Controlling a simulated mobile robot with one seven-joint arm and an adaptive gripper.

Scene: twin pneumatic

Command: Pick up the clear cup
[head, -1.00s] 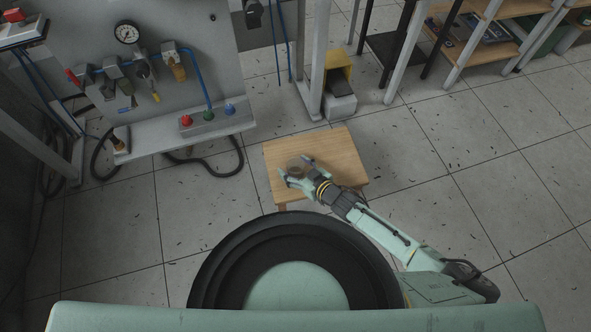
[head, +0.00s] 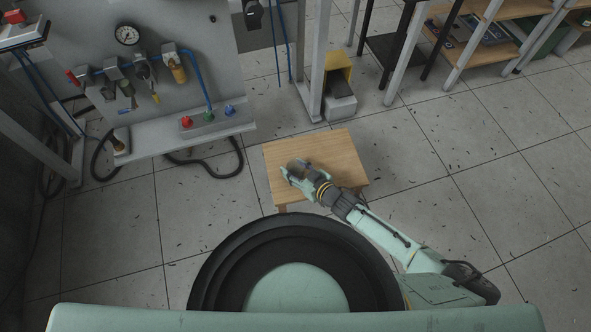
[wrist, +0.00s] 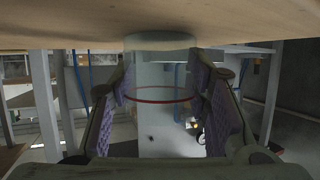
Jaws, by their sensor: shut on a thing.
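The clear cup (wrist: 160,75) is see-through, with a thin red ring around it, and sits between the two finger pads in the wrist view. My gripper (wrist: 165,98) is shut on the cup, with a patterned pad against each side. In the head view my gripper (head: 298,170) is low over the table's left half. The cup's end meets the tabletop (wrist: 80,22) in the wrist view; I cannot tell whether it touches.
A grey panel with a gauge (head: 127,33), hoses and coloured buttons (head: 208,117) stands at the left. A yellow and grey pedal box (head: 339,85) sits on the floor behind the table. Shelves (head: 480,40) stand at the back right. The tiled floor at right is clear.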

